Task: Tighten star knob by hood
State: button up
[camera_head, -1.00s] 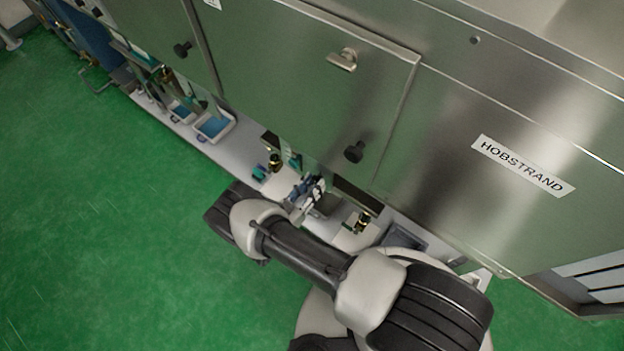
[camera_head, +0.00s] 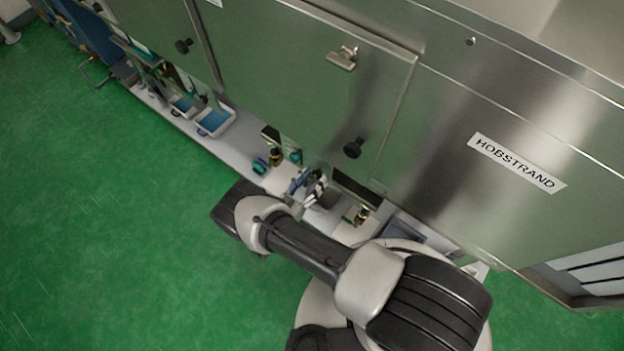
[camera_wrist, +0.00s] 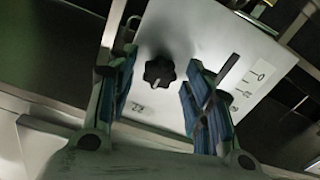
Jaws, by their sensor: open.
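A black star knob (camera_wrist: 159,71) sits on a pale plate (camera_wrist: 205,40) in the wrist view. My gripper (camera_wrist: 155,95) is open, with its two blue-padded fingers to the left and right of the knob. The knob shows between the fingertips, and I cannot tell how far ahead of them it is. In the head view my gripper (camera_head: 308,190) reaches in low under the steel hood (camera_head: 300,70). The star knob cannot be made out in the head view.
A white tray with blue contents (camera_head: 214,122) stands on the ledge to the left. A HOBSTRAND label (camera_head: 517,162) marks the right panel. Green floor (camera_head: 110,220) is clear at left.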

jog(key=shift+a, duration=0.1)
jog(key=v, duration=1.2)
dwell(0.4)
